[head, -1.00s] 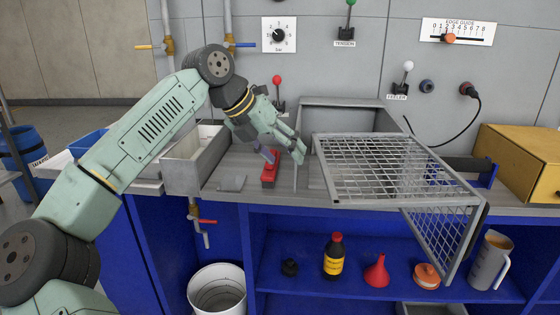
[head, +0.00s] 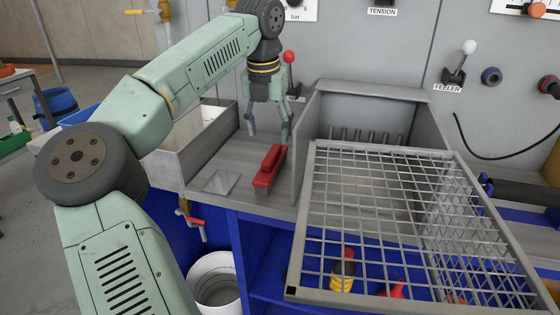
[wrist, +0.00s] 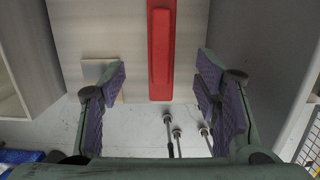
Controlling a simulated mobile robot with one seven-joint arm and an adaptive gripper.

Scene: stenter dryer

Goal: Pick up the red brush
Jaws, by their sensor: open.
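The red brush (head: 268,168) lies on the grey bench, between the grey open box on the left and the bin with the mesh cover on the right. In the wrist view the red brush (wrist: 160,50) runs lengthwise, centred between the two fingers but ahead of them. My gripper (head: 268,136) points down above the bench near the brush's far end. In the wrist view my gripper (wrist: 162,95) is open, its purple pads wide apart with nothing between them. The brush's bristles are mostly hidden under its red body.
A mesh cover (head: 400,215) on the bin reaches out at the right, close to the brush. The bin's side wall (head: 305,150) stands just right of my gripper. A grey open box (head: 165,160) is at the left. A flat metal plate (head: 221,183) lies left of the brush.

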